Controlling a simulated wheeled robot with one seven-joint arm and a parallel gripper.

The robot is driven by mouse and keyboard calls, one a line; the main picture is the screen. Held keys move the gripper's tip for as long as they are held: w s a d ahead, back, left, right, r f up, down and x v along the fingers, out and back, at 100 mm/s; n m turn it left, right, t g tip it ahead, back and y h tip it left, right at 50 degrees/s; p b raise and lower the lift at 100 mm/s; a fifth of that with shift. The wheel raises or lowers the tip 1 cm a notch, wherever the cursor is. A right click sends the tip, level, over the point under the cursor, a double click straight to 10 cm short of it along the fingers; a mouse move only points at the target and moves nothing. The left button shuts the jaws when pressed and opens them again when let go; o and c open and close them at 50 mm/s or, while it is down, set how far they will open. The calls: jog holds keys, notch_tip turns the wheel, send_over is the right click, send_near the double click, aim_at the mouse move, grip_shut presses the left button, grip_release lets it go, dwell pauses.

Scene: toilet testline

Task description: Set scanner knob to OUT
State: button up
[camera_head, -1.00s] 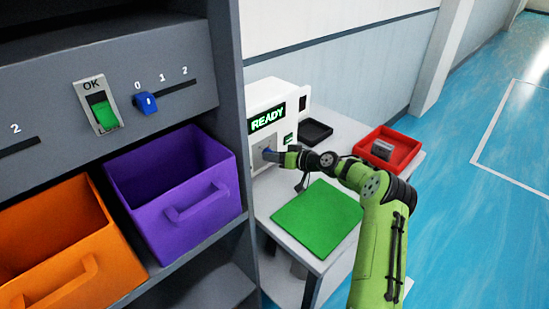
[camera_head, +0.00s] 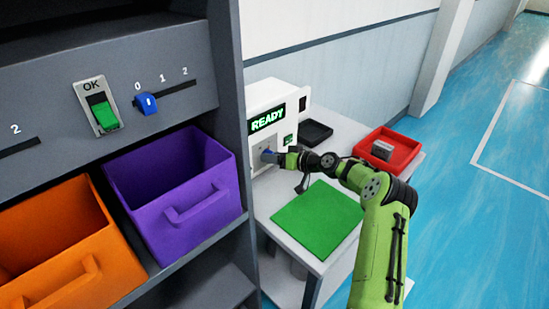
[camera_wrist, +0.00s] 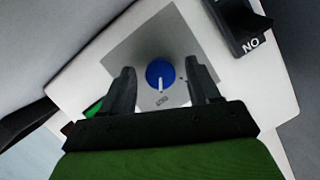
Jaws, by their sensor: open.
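The white scanner (camera_head: 283,97) stands on a light table and its display reads READY in green. Its blue round knob (camera_wrist: 160,73) sits on a grey plate (camera_wrist: 133,52) in the wrist view. The white pointer line on the knob points toward the bottom of that picture, near a small label too blurred to read. My gripper (camera_wrist: 160,82) is open, with one dark finger on each side of the knob and a gap on both sides. In the head view my gripper (camera_head: 268,155) is at the scanner's front and largely hides the knob.
A green mat (camera_head: 317,219) lies on the table in front of the scanner. A black tray (camera_head: 316,132) and a red tray (camera_head: 403,146) holding a grey item (camera_head: 381,150) are beyond. A shelf (camera_head: 229,90) stands at left.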

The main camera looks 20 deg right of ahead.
jog(key=p+v, duration=0.2)
jog(key=v, duration=1.3)
jog(key=shift+s+d, duration=0.15)
jog(key=shift+s, duration=0.05)
